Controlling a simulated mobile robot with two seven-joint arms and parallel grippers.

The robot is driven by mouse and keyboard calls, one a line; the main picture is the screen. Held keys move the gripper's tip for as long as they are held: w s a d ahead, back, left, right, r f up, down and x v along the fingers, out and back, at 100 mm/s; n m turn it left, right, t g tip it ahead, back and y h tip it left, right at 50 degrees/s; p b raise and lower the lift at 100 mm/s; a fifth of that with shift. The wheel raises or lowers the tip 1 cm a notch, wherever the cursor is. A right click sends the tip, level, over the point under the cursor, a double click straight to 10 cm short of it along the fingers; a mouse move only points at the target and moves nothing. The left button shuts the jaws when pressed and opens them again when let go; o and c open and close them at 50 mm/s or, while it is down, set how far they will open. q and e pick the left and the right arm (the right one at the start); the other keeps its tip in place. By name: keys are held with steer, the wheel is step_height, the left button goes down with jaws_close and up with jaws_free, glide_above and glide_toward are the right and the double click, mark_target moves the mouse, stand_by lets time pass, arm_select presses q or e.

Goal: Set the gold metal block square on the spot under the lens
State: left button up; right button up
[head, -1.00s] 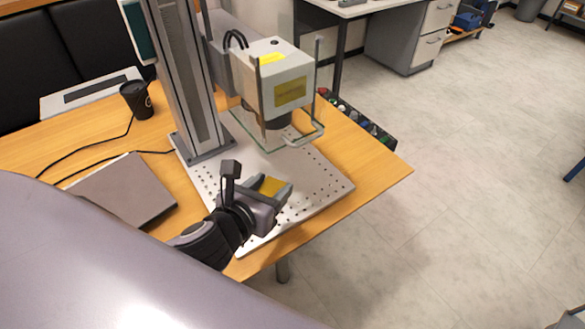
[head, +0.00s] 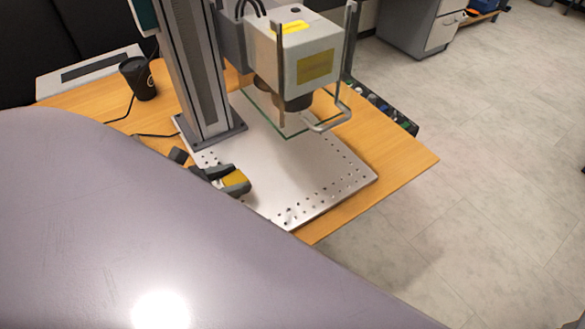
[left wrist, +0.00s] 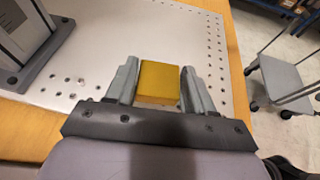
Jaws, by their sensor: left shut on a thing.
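The gold metal block (head: 234,178) is between the fingers of my left gripper (head: 230,180), over the left front part of the perforated metal plate (head: 285,206). The left wrist view shows the block (left wrist: 160,82) between both fingers of the gripper (left wrist: 157,85), shut on it. Whether the block touches the plate I cannot tell. The marker head with its lens (head: 284,97) hangs over the plate, to the right of and behind the block. My right gripper is not in view.
The column (head: 195,80) stands on the plate's back left, behind my gripper. A black cup (head: 138,78) stands on the wooden table (head: 405,155) at the left. Small bottles in a dark rack (head: 385,110) line the table's far right edge. The plate's front right is clear.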

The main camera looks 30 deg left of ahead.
arm_select(q)
steer(key=shift+s+a+f+m+g+h+b, duration=0.2)
steer(key=shift+s+a+m+h, duration=0.1)
steer(key=shift+s+a, duration=0.2)
steer(key=shift+s+a+f+m+g+h+b, duration=0.15)
steer(key=shift+s+a+m+h, duration=0.15)
steer(key=shift+s+a, duration=0.2)
glide_above(289, 167)
steer(key=shift+r+b, duration=0.1)
steer(key=shift+b, duration=0.2)
steer(key=shift+f, duration=1.8)
steer(key=shift+f, duration=0.1)
steer(key=o, duration=1.2)
